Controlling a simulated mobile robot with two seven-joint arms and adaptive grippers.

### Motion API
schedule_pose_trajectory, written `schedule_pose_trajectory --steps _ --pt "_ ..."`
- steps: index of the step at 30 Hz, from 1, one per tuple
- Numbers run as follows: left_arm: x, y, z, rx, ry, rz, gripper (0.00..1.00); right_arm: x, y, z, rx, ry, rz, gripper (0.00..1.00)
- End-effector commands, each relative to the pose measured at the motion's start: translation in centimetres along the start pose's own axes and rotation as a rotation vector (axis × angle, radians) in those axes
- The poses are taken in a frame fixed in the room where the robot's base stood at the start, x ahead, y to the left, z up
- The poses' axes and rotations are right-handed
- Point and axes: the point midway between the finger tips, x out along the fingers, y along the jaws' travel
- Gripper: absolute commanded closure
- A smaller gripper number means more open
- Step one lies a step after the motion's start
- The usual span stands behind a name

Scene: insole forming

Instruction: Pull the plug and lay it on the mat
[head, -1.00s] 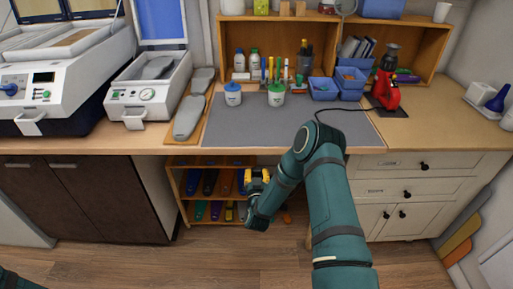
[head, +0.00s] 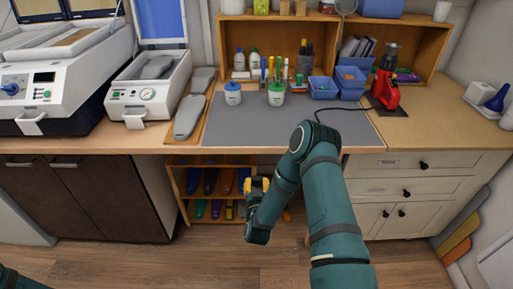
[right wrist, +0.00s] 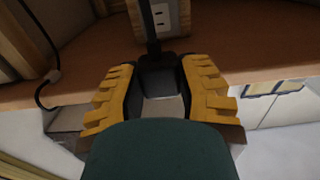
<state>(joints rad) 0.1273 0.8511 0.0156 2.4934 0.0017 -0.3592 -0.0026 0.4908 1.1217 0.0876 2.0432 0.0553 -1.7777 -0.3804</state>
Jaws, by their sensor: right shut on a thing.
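My right gripper (head: 257,184) is below the front edge of the bench, in front of the low shelf. In the right wrist view its yellow-padded fingers (right wrist: 158,66) are shut on the dark plug (right wrist: 153,48), whose black cord runs upward. A white socket outlet (right wrist: 172,16) is just behind and right of the cord; I cannot tell whether the plug touches it. The plug is too small to make out in the head view. The grey mat (head: 245,128) lies flat on the bench, with its front middle bare. My left gripper is out of view.
Two lidded jars (head: 233,94) (head: 276,94) stand at the mat's back. Blue bins (head: 323,88) and a red machine (head: 386,92) with a black cord are at the back right. A low shelf (head: 180,200) holds insoles under the bench. My right arm crosses the bench's front edge.

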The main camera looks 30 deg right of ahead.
Motion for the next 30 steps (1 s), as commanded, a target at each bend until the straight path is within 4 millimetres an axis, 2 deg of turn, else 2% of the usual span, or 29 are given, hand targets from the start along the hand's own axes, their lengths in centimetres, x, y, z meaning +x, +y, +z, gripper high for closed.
schedule_pose_trajectory --steps 7,30 --pt "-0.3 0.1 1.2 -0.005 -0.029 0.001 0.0 0.0 0.0 -0.2 0.0 0.001 0.0 1.0" --pt "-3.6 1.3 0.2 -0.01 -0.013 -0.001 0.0 0.0 0.0 -6.0 0.0 0.001 0.0 1.0"
